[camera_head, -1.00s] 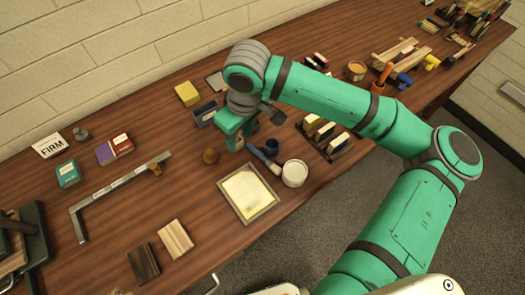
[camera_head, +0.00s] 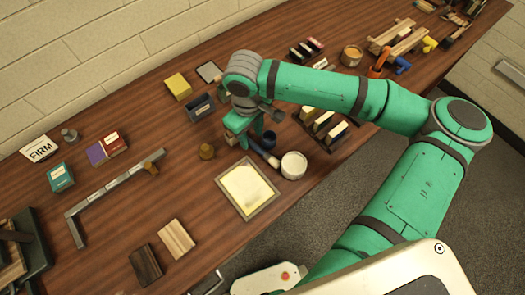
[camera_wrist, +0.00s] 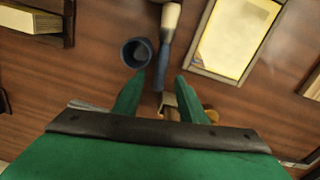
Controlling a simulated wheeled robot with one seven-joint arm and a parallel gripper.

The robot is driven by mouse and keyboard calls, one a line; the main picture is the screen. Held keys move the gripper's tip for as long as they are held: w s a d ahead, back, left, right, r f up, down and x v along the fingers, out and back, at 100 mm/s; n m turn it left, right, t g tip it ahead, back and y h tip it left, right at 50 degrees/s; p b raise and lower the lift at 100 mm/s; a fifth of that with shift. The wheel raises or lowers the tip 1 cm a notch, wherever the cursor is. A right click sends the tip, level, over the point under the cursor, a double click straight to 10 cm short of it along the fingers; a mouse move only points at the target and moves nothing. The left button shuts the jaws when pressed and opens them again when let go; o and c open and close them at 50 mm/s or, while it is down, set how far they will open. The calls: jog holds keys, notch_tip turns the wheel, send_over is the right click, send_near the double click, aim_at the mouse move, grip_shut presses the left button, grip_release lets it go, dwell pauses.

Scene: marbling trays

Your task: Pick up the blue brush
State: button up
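The blue brush (camera_head: 263,154) lies on the table, its pale head pointing towards a white tub (camera_head: 293,165). In the wrist view the brush's blue handle (camera_wrist: 164,62) runs down from the pale head at the top to between the fingers. My gripper (camera_head: 250,137) is above the handle end, with its fingers pointing down. In the wrist view my gripper (camera_wrist: 160,76) is open, one green finger on each side of the handle end, and it holds nothing. The remaining height above the brush is hard to tell.
A dark blue cup (camera_head: 269,139) stands close beside the brush and also shows in the wrist view (camera_wrist: 136,52). A framed yellowish tray (camera_head: 222,184) lies in front. A brown knob-like object (camera_head: 207,151) is to the left. A block rack (camera_head: 337,134) is to the right.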

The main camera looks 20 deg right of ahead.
aim_at(251, 142)
jog(key=shift+w+f, duration=0.1)
jog(key=shift+f, duration=1.4)
jog(key=shift+a, duration=0.2)
grip_shut()
jog(key=shift+d, duration=0.1)
